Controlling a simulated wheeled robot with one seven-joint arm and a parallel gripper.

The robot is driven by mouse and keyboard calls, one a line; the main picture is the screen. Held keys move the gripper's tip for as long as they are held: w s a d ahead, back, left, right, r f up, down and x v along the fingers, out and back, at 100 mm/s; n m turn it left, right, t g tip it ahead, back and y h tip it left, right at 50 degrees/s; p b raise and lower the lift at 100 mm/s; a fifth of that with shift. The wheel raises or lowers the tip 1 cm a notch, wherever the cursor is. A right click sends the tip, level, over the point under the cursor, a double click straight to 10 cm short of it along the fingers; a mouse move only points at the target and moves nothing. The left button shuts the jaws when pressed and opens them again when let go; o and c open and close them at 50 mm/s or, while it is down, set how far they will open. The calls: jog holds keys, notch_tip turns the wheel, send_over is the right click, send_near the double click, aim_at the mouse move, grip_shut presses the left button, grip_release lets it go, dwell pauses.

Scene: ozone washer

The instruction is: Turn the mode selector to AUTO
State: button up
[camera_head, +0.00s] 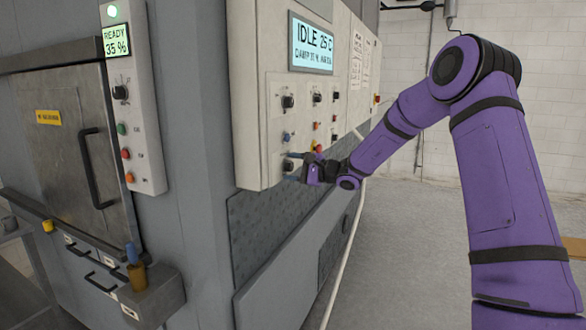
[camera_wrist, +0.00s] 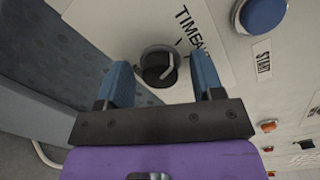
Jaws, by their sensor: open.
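The control panel (camera_head: 258,120) carries several dark knobs and small coloured buttons. An upper-left knob (camera_head: 287,101) may be the mode selector, but its label is too small to read and I cannot see AUTO. My gripper (camera_head: 296,167) is at a lower-left knob (camera_head: 287,165) on this panel. In the wrist view my gripper (camera_wrist: 163,82) is open, its two blue fingers on either side of a dark round knob (camera_wrist: 158,66) with a pale pointer. The label beside that knob begins with "TIME"; the rest is hidden by a finger. I cannot tell whether the fingers touch the knob.
A blue button (camera_wrist: 264,14) labelled START is near the right finger in the wrist view. A display (camera_head: 312,44) reads IDLE above the knobs. A second narrow panel (camera_head: 130,110) and a door handle (camera_head: 98,168) are at left.

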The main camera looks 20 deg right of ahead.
jog(key=shift+c, duration=0.2)
jog(key=c, duration=0.9)
jog(key=shift+m, duration=0.3)
jog(key=m, duration=0.3)
jog(key=shift+m, duration=2.2)
jog(key=o, duration=0.9)
